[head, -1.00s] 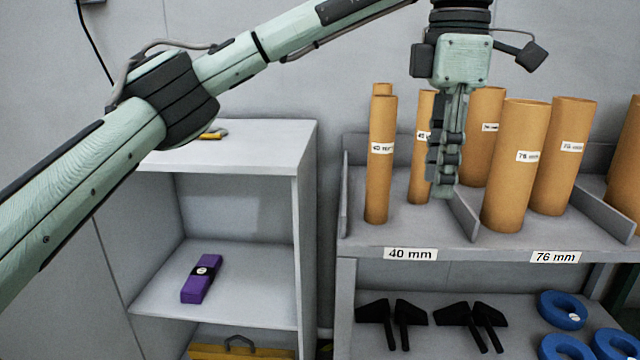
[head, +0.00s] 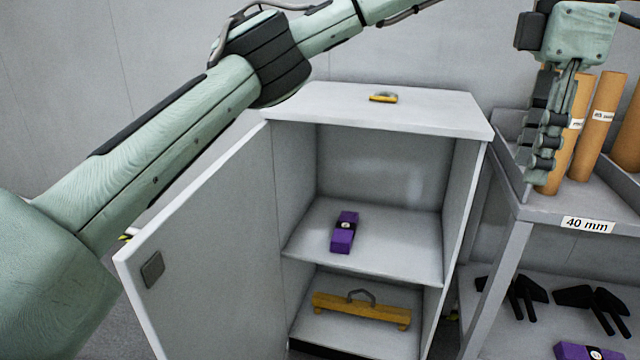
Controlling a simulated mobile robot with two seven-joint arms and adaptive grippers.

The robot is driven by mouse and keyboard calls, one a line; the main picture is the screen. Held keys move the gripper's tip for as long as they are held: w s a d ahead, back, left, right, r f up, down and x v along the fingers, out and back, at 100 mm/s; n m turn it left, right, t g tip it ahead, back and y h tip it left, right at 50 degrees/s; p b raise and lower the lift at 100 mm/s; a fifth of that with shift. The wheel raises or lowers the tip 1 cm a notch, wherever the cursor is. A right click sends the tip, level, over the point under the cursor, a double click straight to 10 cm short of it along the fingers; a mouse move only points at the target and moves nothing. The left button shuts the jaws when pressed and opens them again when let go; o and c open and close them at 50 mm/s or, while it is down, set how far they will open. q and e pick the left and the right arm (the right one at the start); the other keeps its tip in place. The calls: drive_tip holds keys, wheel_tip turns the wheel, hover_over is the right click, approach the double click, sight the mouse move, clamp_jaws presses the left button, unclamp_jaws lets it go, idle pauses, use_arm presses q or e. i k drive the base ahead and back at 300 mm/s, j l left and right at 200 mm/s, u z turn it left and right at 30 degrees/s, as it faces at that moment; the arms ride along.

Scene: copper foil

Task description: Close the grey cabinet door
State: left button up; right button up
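The grey cabinet (head: 458,215) stands in the middle of the head view with its front open. Its grey door (head: 215,235) stands wide open, swung out to the left and towards me from the cabinet's left front edge. A small dark square handle (head: 152,269) is near the door's free edge. My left gripper (head: 538,185) hangs pointing down at the upper right, in front of the cardboard tubes and well away from the door. Its fingers are seen nearly edge-on, so their opening is unclear. My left arm crosses above the door. My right gripper is out of view.
Inside the cabinet, a purple block (head: 344,232) lies on the shelf and a yellow piece with a handle (head: 360,308) below. A small yellow item (head: 383,97) lies on top. A rack (head: 560,212) with cardboard tubes (head: 599,122) stands at the right.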

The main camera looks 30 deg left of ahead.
sight(203, 279)
drive_tip(key=k+j, duration=0.3)
drive_tip(key=j, duration=0.2)
drive_tip(key=k+j, duration=0.3)
drive_tip(key=j, duration=0.15)
